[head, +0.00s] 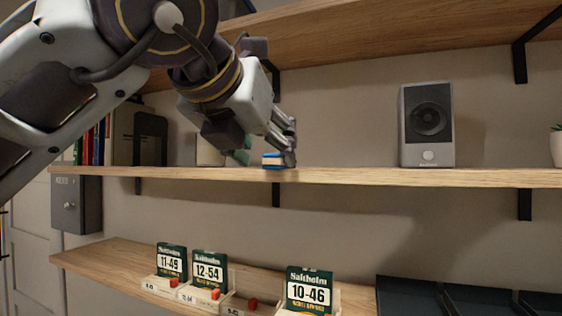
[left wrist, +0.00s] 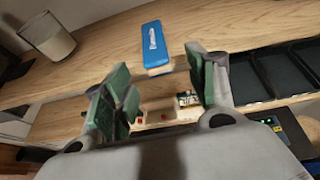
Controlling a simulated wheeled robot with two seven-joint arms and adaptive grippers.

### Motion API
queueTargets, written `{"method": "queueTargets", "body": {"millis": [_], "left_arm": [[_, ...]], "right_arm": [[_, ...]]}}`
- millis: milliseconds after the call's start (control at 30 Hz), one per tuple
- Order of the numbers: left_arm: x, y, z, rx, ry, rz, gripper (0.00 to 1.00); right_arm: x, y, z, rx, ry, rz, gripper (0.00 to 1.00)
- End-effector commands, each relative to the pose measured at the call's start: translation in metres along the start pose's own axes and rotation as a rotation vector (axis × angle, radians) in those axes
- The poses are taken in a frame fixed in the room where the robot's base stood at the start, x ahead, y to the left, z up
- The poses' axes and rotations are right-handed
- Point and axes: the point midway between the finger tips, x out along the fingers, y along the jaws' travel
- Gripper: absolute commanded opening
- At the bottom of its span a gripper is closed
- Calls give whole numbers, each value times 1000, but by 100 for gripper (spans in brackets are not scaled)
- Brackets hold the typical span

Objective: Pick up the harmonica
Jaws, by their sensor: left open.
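The harmonica (head: 272,160) shows as a small blue block with a pale side on the middle wooden shelf, near its front edge. In the left wrist view the harmonica (left wrist: 154,44) is a long blue bar with white lettering on top. My left gripper (head: 287,146) is at the harmonica in the head view and partly hides it. In the left wrist view my left gripper (left wrist: 158,82) is open, with its green-padded fingers apart and nothing between them. The harmonica lies beyond the fingertips there. My right gripper is not in view.
A grey speaker (head: 428,124) stands on the same shelf to the right. Books (head: 98,143) and a pale cup (left wrist: 47,36) are to the left. The lower shelf (head: 105,255) holds several green string packs (head: 309,290) and dark trays (head: 410,296). An upper shelf (head: 350,38) is overhead.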

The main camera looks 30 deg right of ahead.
Motion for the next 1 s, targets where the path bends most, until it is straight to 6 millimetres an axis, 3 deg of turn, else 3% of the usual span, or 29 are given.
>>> {"method": "queueTargets", "body": {"millis": [533,1000], "left_arm": [[45,3,6,-1,2,-1,57],[48,3,5,0,1,0,57]], "right_arm": [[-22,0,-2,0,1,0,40],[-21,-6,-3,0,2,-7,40]]}}
